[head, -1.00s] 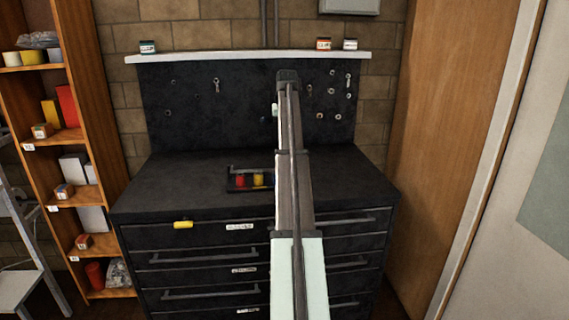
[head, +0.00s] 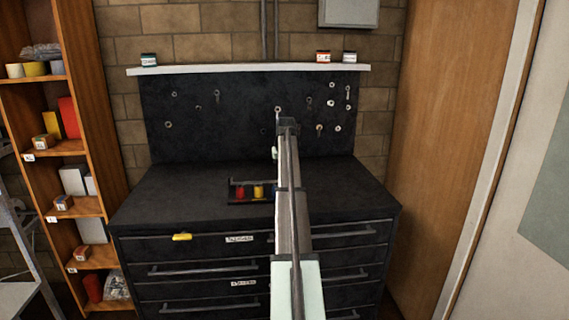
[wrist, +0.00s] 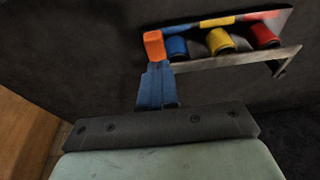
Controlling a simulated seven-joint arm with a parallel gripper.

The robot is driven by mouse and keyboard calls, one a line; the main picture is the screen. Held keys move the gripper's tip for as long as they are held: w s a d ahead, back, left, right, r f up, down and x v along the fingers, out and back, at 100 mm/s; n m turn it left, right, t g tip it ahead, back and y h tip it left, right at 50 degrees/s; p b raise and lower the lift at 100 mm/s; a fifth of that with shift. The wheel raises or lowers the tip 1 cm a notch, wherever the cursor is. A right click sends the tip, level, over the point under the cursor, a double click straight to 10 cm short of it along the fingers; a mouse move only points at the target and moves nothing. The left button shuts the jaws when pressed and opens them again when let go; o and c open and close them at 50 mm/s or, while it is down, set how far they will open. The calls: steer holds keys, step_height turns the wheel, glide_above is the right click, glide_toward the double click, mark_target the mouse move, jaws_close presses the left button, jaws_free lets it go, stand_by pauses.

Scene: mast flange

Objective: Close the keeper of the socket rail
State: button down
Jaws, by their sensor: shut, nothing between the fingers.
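The socket rail (head: 262,200) lies on the dark bench top, partly hidden by my arm in the head view. It holds a red socket (wrist: 263,36), a yellow socket (wrist: 219,41) and a blue socket (wrist: 177,48), with matching colour bands on its wall. A pale bar (wrist: 235,59), apparently the keeper, runs along one side of the sockets, not across their tops. An orange block (wrist: 154,45) sits at the bar's blue-socket end. My gripper (wrist: 153,68), with blue fingers, is shut and empty right at this block; I cannot tell whether they touch. The head view hides the gripper.
The bench top (head: 170,190) is clear to the left of the rail. A dark pegboard (head: 235,125) with small hung parts rises behind, below a pale shelf (head: 250,69). A wooden shelf unit (head: 88,150) stands left.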

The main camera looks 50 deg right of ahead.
steer(key=shift+f, duration=0.7)
steer(key=shift+s, duration=0.1)
steer(key=shift+s+a+f, duration=0.15)
steer(key=shift+a+f, duration=0.05)
steer(key=shift+f, duration=0.25)
steer(key=shift+s+a+f, duration=0.1)
steer(key=shift+a+f, duration=0.05)
steer(key=shift+f, duration=0.25)
steer(key=shift+d+r, duration=0.1)
steer(key=shift+r, duration=0.05)
steer(key=shift+r, duration=0.3)
steer(key=v, duration=1.3)
steer(key=shift+s, duration=0.1)
